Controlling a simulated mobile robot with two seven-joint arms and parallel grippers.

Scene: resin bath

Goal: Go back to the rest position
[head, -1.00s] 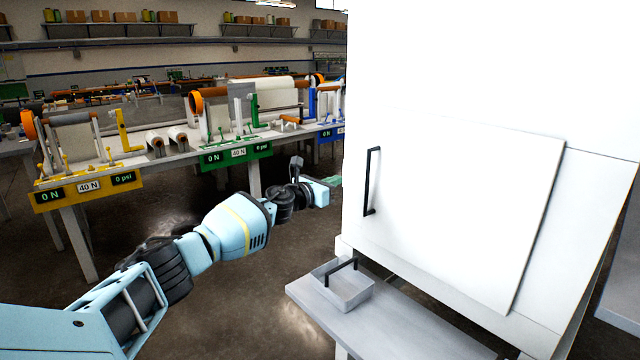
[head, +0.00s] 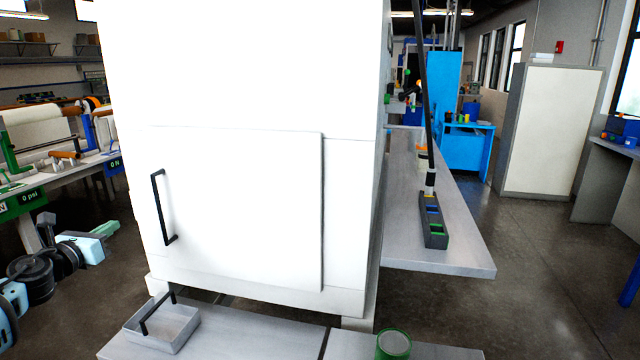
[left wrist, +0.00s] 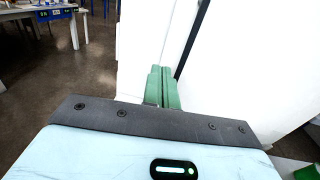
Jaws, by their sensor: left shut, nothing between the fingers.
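My left gripper (head: 108,229) is at the left of the head view, in front of the white cabinet's left side and apart from its door handle. Its green fingers (left wrist: 163,88) are together in the left wrist view, with nothing between them. The white cabinet and its dark handle show just beyond the fingers there. My left arm is bent at the lower left of the head view. My right gripper is in neither view.
A white cabinet (head: 230,80) with a closed door and black handle (head: 160,208) fills the middle. Below it, a grey bench (head: 255,335) bears a handled tray (head: 160,328) and a green-rimmed cup (head: 393,343). A side bench (head: 450,250) holds a grey rack (head: 433,222). Floor is open at right.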

